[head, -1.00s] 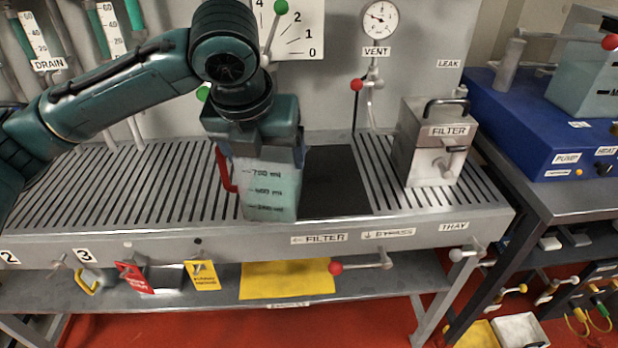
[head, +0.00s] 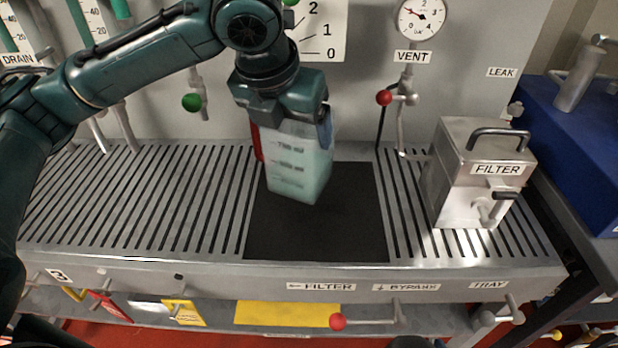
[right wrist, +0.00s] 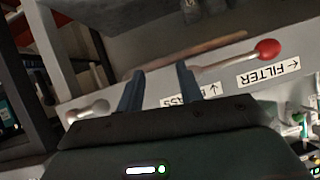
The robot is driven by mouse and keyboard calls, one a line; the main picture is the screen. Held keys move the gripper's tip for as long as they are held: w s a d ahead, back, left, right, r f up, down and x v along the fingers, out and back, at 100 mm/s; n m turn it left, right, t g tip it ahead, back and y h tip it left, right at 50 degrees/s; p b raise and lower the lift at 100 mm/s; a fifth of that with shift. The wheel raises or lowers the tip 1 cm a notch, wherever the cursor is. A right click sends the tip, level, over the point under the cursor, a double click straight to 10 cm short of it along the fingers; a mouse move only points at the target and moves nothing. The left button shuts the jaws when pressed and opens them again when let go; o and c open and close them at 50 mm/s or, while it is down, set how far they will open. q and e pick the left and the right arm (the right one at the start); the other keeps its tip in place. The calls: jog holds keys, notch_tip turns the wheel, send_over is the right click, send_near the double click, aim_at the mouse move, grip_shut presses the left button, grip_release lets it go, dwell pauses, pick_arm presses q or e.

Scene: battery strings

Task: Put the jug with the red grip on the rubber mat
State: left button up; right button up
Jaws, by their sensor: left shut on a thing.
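The jug with the red grip (head: 298,165) is translucent with pale green liquid and dark scale marks. My left gripper (head: 290,115) is shut on it at the top, hiding its rim. The red grip (head: 256,142) shows at the jug's left side. The jug is slightly tilted and appears over the back middle of the black rubber mat (head: 325,232). I cannot tell whether its base touches the mat. My right gripper (right wrist: 160,88) is seen in the right wrist view, its two fingers apart with nothing between them.
The mat lies on a slotted metal bench (head: 130,200). A metal filter box (head: 470,185) stands to its right. A gauge (head: 421,17) and a red-knobbed vent valve (head: 384,97) are behind. A red-knobbed lever (head: 338,321) juts out below the front edge.

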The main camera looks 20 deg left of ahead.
aim_at(293, 172)
pick_arm(q)
notch_tip(293, 172, down, 9)
jog(key=shift+s+r+b, duration=0.1)
jog(key=shift+r+b, duration=0.1)
jog(key=shift+b, duration=0.4)
jog(key=o, duration=1.6)
jog(key=shift+f, duration=0.1)
jog(key=p+v, duration=0.2)
jog(key=v, duration=1)
